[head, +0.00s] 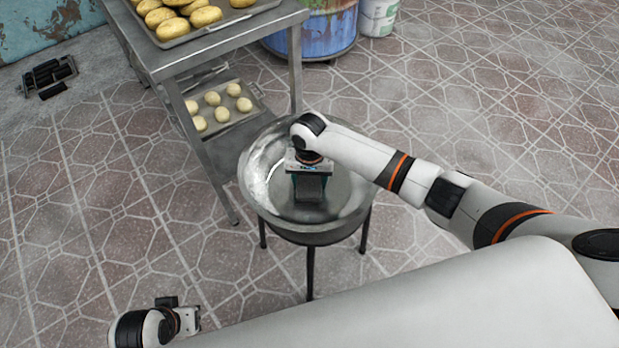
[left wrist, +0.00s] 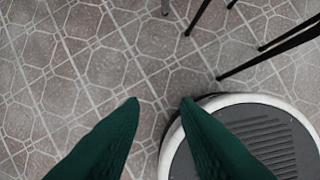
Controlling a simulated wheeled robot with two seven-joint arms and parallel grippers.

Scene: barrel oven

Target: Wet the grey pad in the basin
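The metal basin (head: 262,205) stands on a dark-legged stand in the middle of the head view. My right gripper (head: 309,180) points down inside the basin's outline, with teal fingers on either side of the grey pad (head: 310,189). It appears shut on the pad. The pad is over the basin's bowl; I cannot tell whether it touches the bottom or any water. My left gripper (left wrist: 160,101) is open and empty above the floor, with its green fingers apart. In the head view the left wrist is at the lower left, away from the basin.
A metal table (head: 215,45) behind the basin holds a tray of golden buns, with a tray (head: 238,118) of pale dough balls on its lower shelf. A blue drum (head: 315,33) and a white bucket (head: 378,16) stand behind.

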